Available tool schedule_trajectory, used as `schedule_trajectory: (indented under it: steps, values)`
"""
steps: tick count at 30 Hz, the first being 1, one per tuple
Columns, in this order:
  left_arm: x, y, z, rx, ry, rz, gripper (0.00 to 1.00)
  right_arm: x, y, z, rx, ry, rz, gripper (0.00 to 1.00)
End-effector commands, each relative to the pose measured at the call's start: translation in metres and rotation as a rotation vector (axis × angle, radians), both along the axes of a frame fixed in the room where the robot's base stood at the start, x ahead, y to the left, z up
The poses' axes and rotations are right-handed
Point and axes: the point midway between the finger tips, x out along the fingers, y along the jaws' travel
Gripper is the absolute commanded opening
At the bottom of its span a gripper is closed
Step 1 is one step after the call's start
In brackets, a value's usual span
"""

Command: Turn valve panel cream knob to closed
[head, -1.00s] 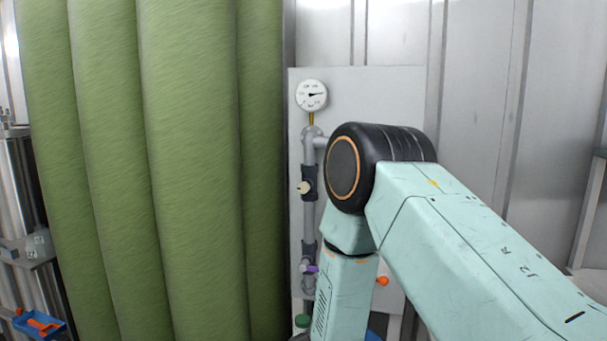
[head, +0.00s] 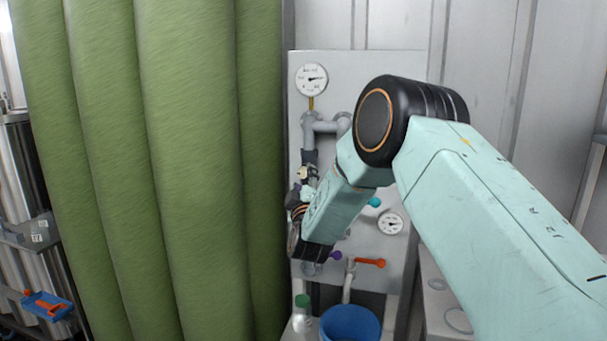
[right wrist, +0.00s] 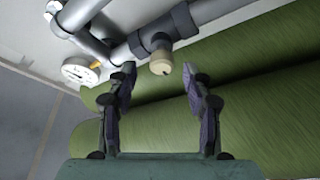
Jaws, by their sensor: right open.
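The cream knob (right wrist: 161,64) sits on a dark valve body on a grey pipe. In the right wrist view it lies between and just beyond my right gripper's fingertips (right wrist: 158,73), which are open, apart on either side of it. I see no contact. In the head view the cream knob (head: 303,173) shows at the left of the pale valve panel (head: 410,85). My right gripper (head: 303,187) is just below it, partly hidden by my wrist. My left gripper is not in view.
The panel also bears gauges (head: 311,79), a teal knob (head: 374,202), a purple knob (head: 336,255) and an orange handle (head: 370,262). Large green membrane tubes (head: 190,170) stand close at the left. A blue bucket (head: 350,323) and a green-capped bottle (head: 302,314) stand below.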

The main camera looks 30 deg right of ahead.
Motion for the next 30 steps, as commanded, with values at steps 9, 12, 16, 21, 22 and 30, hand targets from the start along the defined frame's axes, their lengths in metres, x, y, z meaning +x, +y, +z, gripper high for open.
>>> schedule_trajectory:
  steps: [9,12,16,21,22,30]
  values:
    - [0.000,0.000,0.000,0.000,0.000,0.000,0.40,0.030,-0.017,0.007,-0.001,0.001,0.000,0.50]
    - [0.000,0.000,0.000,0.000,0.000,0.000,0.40,0.034,-0.019,0.008,0.001,0.002,0.001,0.50]
    - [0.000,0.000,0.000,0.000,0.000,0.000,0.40,0.036,-0.021,0.009,0.000,0.001,0.002,0.50]
    - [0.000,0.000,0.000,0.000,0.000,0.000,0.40,0.036,-0.021,0.009,0.001,0.002,0.001,0.50]
    - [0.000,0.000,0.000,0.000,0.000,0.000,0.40,0.036,-0.021,0.008,0.001,0.002,0.001,0.50]
    - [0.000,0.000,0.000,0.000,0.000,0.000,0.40,0.036,-0.021,0.008,0.002,0.001,0.001,0.28]
